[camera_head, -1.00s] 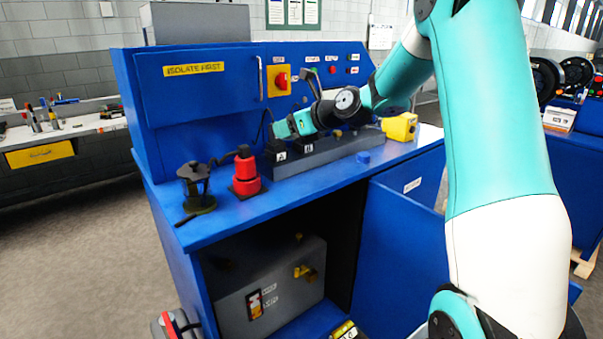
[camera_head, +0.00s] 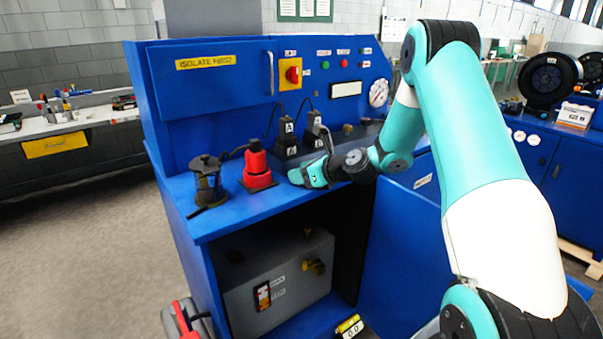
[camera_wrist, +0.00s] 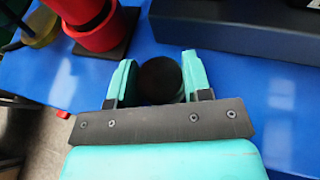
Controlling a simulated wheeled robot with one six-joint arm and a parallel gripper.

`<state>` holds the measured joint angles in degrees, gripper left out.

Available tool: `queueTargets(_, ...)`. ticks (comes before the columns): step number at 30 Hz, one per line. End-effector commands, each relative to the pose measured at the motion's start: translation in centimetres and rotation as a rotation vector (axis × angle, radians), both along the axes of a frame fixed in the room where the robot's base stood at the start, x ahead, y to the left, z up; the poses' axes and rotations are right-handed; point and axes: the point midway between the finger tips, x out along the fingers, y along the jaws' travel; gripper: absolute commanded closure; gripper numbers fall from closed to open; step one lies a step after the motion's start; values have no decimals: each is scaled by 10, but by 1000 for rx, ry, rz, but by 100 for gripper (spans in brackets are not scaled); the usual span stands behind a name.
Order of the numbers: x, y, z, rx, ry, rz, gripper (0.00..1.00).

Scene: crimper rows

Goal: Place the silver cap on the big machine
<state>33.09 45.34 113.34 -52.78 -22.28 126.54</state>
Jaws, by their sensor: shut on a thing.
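My gripper (camera_head: 300,179) is over the front of the blue bench top, right of the red stepped piece (camera_head: 257,170). In the wrist view its two teal fingers are shut on a dark round piece (camera_wrist: 160,78). It looks near black from above, so I cannot tell whether it is the silver cap. The big blue machine (camera_head: 215,100) has a panel marked "ISOLATE FIRST". No silver cap shows clearly elsewhere. My arm hides part of the bench top's right side.
A dark caged fixture (camera_head: 207,183) stands left of the red piece. Black blocks marked A (camera_head: 287,132) and B stand behind my gripper. A grey box (camera_head: 275,285) sits in the open bay below.

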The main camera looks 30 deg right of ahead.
Motion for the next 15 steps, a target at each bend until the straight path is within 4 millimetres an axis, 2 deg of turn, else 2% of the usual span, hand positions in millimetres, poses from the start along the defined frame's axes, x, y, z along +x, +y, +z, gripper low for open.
queueTargets(5, 0, 0, -3, 1, 1, 0, 77)
queueTargets(6, 0, 0, -3, 0, 0, 0, 50)
queueTargets(9, 0, 0, -3, 0, 0, 0, 29)
queueTargets(15, 0, 0, -3, 0, 0, 0, 29)
